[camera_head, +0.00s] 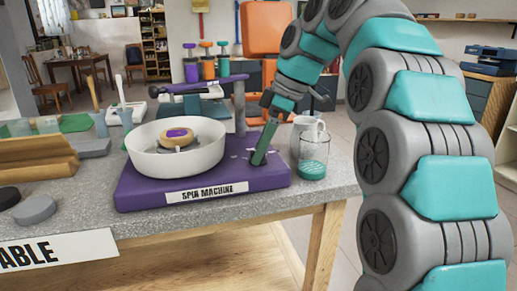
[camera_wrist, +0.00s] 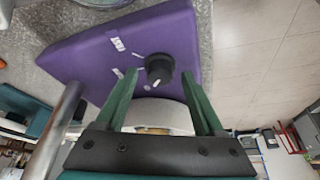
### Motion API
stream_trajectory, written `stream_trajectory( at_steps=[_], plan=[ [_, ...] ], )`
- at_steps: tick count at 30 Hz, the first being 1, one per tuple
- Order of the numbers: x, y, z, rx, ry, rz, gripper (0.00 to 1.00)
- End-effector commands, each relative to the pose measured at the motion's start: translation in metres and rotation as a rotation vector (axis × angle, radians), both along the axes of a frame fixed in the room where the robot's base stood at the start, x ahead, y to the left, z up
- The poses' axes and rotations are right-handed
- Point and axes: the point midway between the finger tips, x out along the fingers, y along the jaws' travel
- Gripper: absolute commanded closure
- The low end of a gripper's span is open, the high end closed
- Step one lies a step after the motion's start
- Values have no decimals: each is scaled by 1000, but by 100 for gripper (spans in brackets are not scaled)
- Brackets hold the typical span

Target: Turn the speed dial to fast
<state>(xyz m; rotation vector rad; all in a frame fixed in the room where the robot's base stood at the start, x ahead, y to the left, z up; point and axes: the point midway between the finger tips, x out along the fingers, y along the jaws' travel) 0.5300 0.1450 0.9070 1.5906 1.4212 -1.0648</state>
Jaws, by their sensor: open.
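The purple spin machine (camera_head: 135,195) sits on the grey worktop with a white bowl (camera_head: 150,163) on its left. In the wrist view, a round black dial (camera_wrist: 159,69) with a white pointer mark stands on the purple base (camera_wrist: 95,60). White labels (camera_wrist: 118,45) lie beside it, too small to read. My gripper (camera_wrist: 159,75) is open, with its green fingertips on either side of the dial. I cannot tell whether they touch it. In the head view, my gripper (camera_head: 259,157) reaches down at the machine's right, and the dial is not clearly visible.
A glass beaker with green contents (camera_head: 312,168) and a white jug (camera_head: 305,130) stand close to the right of my gripper. A grey post (camera_head: 240,105) rises behind it.

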Motion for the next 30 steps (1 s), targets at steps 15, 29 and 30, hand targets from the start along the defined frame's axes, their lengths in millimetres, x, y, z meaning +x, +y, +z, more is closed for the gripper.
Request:
stream_trajectory(
  at_steps=[15,29,30],
  plan=[
    [0,0,0,0,-1,1,61],
    [0,0,0,0,-1,1,100],
    [0,0,0,0,-1,1,100]
  ],
)
